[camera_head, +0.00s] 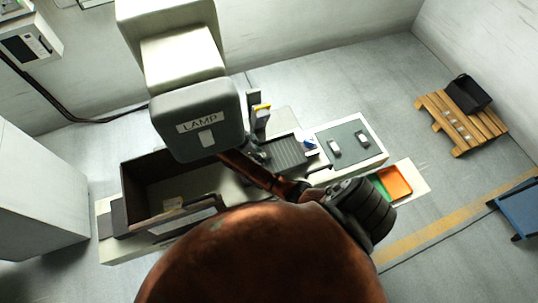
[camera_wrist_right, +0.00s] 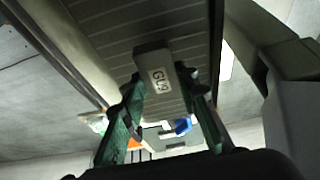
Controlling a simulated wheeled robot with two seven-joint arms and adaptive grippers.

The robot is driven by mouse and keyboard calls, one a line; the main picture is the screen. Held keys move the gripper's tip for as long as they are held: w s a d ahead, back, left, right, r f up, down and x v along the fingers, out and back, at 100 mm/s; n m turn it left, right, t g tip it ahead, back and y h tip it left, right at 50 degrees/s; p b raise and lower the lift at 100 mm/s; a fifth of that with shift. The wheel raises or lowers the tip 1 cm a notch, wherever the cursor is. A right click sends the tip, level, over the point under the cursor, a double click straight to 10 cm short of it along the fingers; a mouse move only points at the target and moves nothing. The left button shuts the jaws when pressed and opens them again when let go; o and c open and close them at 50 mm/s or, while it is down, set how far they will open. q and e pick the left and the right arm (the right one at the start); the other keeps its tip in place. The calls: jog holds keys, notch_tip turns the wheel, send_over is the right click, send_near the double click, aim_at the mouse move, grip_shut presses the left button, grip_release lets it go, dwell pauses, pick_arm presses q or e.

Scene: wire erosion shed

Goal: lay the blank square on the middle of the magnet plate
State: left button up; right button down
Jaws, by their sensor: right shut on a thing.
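My right gripper (camera_wrist_right: 163,88) is shut on the blank (camera_wrist_right: 156,70), a small pale grey block with dark lettering. The block shows against the plate; I cannot tell whether it touches it. My left gripper is not in view.
An open brown tank (camera_head: 150,185) is at left. A blue item (camera_head: 310,143) is by the plate's right end. A pale bench with a grey mat (camera_head: 347,148) stands at right, near green and orange trays (camera_head: 396,182).

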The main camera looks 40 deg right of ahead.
aim_at(267, 154)
jog(key=d, duration=0.2)
jog(key=s+d, duration=0.1)
jog(key=d, duration=0.1)
jog(key=shift+s+d+r, duration=0.1)
jog(key=shift+s+d, duration=0.05)
jog(key=shift+d, duration=0.05)
notch_tip(267, 154, down, 3)
jog(key=shift+s+d+f, duration=0.1)
jog(key=shift+d, duration=0.05)
jog(key=shift+f, duration=0.2)
jog(key=shift+f, duration=0.25)
jog(key=c, duration=1.8)
grip_release()
jog(key=shift+s+f, duration=0.1)
jog(key=shift+s, duration=0.05)
jog(key=o, duration=0.3)
jog(key=shift+f, duration=0.1)
